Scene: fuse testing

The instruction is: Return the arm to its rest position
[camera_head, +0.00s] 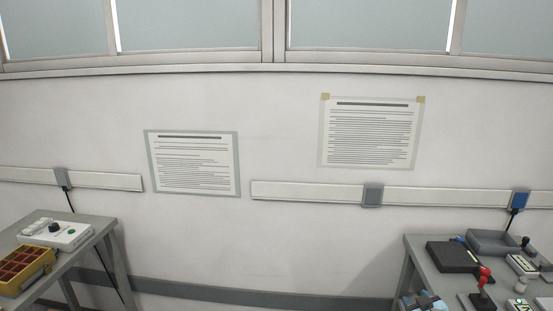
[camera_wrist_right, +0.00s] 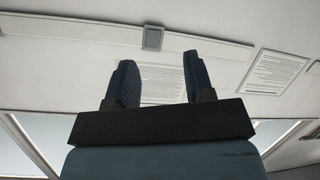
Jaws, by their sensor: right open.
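My right gripper (camera_wrist_right: 160,82) shows in the right wrist view with its two dark fingers spread apart. Nothing is between the fingers; a wall notice shows through the gap in the background. In the head view only a small blue-grey part of my right arm or gripper (camera_head: 421,301) shows at the bottom edge, in front of the right table (camera_head: 418,262). My left gripper is in neither view.
The right table carries a black box (camera_head: 453,257), a grey tray (camera_head: 492,241) and a red-handled device (camera_head: 483,282). The left table (camera_head: 88,236) holds a white device (camera_head: 70,238) and a yellow compartment box (camera_head: 22,270). Between the tables is open floor space before the wall.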

